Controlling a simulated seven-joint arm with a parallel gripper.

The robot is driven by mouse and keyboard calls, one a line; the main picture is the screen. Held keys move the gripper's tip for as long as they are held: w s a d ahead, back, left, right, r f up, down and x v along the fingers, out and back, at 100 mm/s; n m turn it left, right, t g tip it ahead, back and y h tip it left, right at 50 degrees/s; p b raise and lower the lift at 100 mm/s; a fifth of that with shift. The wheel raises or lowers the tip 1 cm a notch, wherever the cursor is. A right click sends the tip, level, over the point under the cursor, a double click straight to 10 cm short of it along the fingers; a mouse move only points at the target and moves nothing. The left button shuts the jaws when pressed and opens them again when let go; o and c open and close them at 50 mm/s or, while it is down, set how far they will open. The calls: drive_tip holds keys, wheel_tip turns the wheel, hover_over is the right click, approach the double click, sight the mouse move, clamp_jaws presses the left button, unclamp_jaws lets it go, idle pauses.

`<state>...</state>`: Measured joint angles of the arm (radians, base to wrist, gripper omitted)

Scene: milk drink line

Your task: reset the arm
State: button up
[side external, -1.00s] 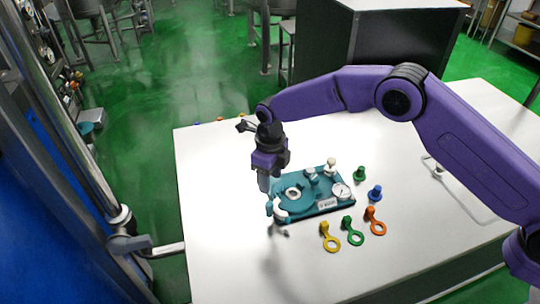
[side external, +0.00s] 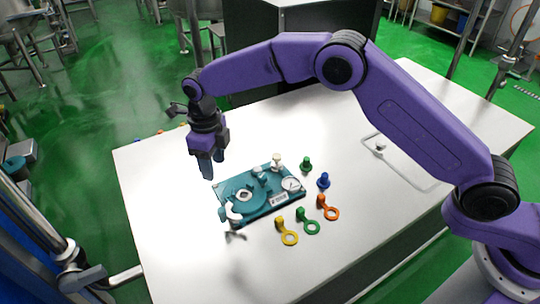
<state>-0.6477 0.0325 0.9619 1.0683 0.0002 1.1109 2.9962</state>
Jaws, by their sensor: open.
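My gripper (side external: 211,165) hangs fingers down over the white table (side external: 180,230), at the upper left of a teal fixture plate. Its two blue-grey fingers are open, and nothing shows between them. The teal plate (side external: 268,208) lies on the table. It carries a round teal part with a white ring (side external: 244,195), a dial gauge (side external: 291,184) and upright fittings at its back. A white curved part (side external: 233,213) sits at its left end. The gripper appears above the table and clear of the plate.
Yellow (side external: 288,238), green (side external: 309,226) and orange (side external: 331,213) ringed tags lie in front of the plate. A green plug (side external: 306,164) and a blue plug (side external: 323,181) stand to its right.

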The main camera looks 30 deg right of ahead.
drive_tip(key=s+d+r+n, duration=0.5)
drive_tip(key=s+d+n, duration=0.15)
drive_tip(key=n, duration=0.35)
drive_tip(key=s+d+r+n, duration=0.5)
drive_tip(key=s+n, duration=0.3)
drive_tip(key=n, duration=0.1)
drive_tip(key=s+d+n, duration=2)
drive_tip(key=s, duration=0.1)
drive_tip(key=shift+s+d+n, duration=0.15)
drive_tip(key=shift+d+n, duration=0.1)
drive_tip(key=shift+n, duration=0.15)
